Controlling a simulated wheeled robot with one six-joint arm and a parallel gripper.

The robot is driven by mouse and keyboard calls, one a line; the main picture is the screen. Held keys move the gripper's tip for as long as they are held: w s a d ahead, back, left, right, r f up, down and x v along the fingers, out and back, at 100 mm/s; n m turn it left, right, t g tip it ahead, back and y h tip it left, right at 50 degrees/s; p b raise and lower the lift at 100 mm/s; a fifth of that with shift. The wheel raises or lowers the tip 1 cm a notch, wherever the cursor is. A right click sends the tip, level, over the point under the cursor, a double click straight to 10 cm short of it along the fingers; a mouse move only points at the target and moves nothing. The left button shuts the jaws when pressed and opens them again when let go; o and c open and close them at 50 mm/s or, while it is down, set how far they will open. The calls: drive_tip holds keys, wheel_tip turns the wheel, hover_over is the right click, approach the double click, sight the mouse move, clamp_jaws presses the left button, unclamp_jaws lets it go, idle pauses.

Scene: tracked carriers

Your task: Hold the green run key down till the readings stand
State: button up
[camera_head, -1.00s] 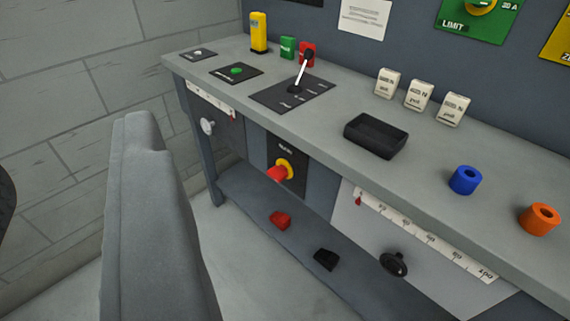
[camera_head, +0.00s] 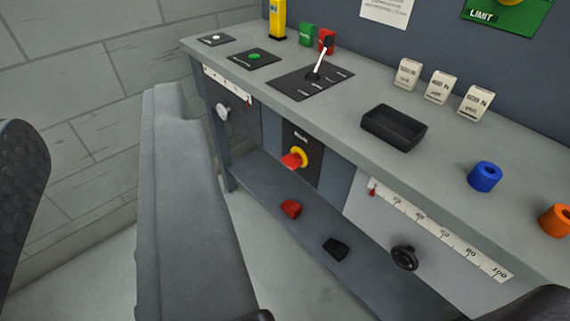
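A round green key (camera_head: 253,56) sits on a small black plate (camera_head: 237,60) near the far left end of the grey bench (camera_head: 350,150). It stands slightly proud of the plate, and nothing touches it. Below the bench's front edge, a short white scale (camera_head: 222,82) on the left and a long white scale (camera_head: 440,235) on the right each carry a small red pointer. The long scale's pointer (camera_head: 373,188) stands at its left end. I see no gripper fingers that I can make out; the bench lies some way ahead of the camera.
Right of the green key is a plate with an upright lever (camera_head: 319,63). A yellow post (camera_head: 278,20), green block (camera_head: 306,36) and red block (camera_head: 326,41) stand behind. Dark forms edge the view.

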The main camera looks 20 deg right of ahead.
clamp_jaws()
idle(1.5)
